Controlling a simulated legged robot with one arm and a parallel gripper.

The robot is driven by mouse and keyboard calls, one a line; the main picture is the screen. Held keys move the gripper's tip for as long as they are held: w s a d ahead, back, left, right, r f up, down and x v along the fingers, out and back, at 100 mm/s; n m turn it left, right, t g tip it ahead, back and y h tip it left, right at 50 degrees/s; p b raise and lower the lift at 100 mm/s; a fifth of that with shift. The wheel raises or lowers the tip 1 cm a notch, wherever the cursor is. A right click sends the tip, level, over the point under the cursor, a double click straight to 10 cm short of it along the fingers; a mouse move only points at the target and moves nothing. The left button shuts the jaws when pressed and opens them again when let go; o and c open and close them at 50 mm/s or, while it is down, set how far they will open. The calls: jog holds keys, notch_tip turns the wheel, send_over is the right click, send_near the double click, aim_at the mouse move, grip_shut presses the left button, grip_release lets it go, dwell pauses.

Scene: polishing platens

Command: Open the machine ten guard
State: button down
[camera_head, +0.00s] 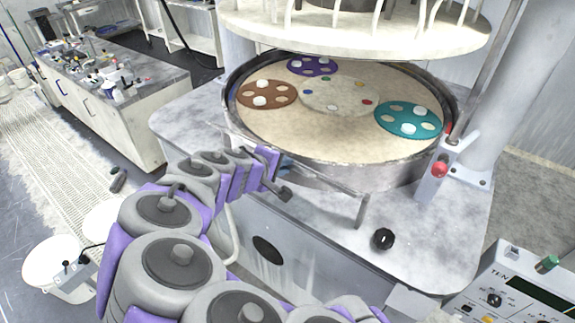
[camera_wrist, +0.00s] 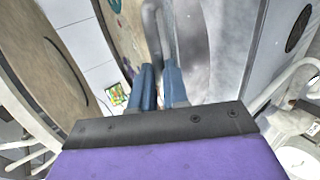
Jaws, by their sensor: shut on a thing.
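The machine ten guard (camera_head: 325,184) is a thin grey metal rail along the front of the round polishing basin, with a short leg at its right end. My gripper (camera_head: 281,178) reaches in from the lower left and is at the rail, in front of the basin wall. In the wrist view, the two blue fingers of my gripper (camera_wrist: 160,84) are close together, shut on the grey rail of the guard (camera_wrist: 153,35). The exact contact is partly hidden by the fingers.
The basin (camera_head: 300,172) holds a tan platen (camera_head: 290,135) with brown, purple and teal carriers. A pale upper plate (camera_head: 350,38) hangs above. A red button (camera_head: 439,169), a black knob (camera_head: 383,239) and a panel marked TEN (camera_head: 525,290) are at right. A cluttered bench (camera_head: 140,115) stands left.

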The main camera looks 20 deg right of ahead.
jog(key=s+a+f+b, duration=0.2)
jog(key=a+f+b, duration=0.1)
jog(key=f+b, duration=0.2)
jog(key=shift+a+f, duration=0.2)
jog(key=shift+f, duration=0.6)
jog(key=c, duration=1.1)
grip_release()
jog(key=shift+c, duration=0.2)
